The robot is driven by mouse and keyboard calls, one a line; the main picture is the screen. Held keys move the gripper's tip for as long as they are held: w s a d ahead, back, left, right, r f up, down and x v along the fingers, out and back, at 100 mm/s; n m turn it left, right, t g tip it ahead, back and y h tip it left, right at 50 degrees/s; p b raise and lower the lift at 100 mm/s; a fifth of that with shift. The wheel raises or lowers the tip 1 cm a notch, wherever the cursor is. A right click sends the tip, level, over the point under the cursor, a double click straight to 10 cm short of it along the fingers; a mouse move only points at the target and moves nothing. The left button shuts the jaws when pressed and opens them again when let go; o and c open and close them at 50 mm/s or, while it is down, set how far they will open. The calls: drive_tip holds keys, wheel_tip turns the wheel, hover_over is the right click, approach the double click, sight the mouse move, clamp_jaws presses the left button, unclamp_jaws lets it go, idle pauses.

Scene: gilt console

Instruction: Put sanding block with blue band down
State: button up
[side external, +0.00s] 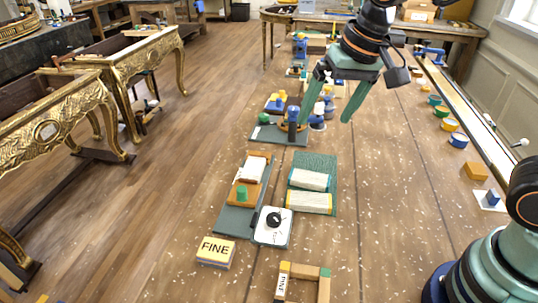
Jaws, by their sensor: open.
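A pale sanding block with a blue band (309,180) lies on a green textured mat (318,161). A second pale block with a yellowish edge (309,203) lies just in front of it on the same mat, nearly parallel. My gripper (324,122) is open, with its two green fingers spread and pointing down. It is above and beyond the mat, apart from both blocks. I see nothing held between the fingers.
Left of the mat is a grey board with an orange sander-like tool (245,194). A white dial box (272,227), a FINE box (215,252) and a wooden frame (303,283) stand nearer. Colored tape rolls (458,141) line the right side. Bare wood lies right of the mat.

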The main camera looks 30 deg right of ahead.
drive_tip(key=s+d+n+t, duration=0.2)
drive_tip(key=s+d, duration=0.4)
drive_tip(key=d, duration=0.3)
drive_tip(key=shift+s+f+n+h, duration=0.3)
drive_tip(key=shift+f+n+h, duration=0.1)
drive_tip(key=shift+n, duration=0.2)
drive_tip(key=shift+a+r, duration=0.1)
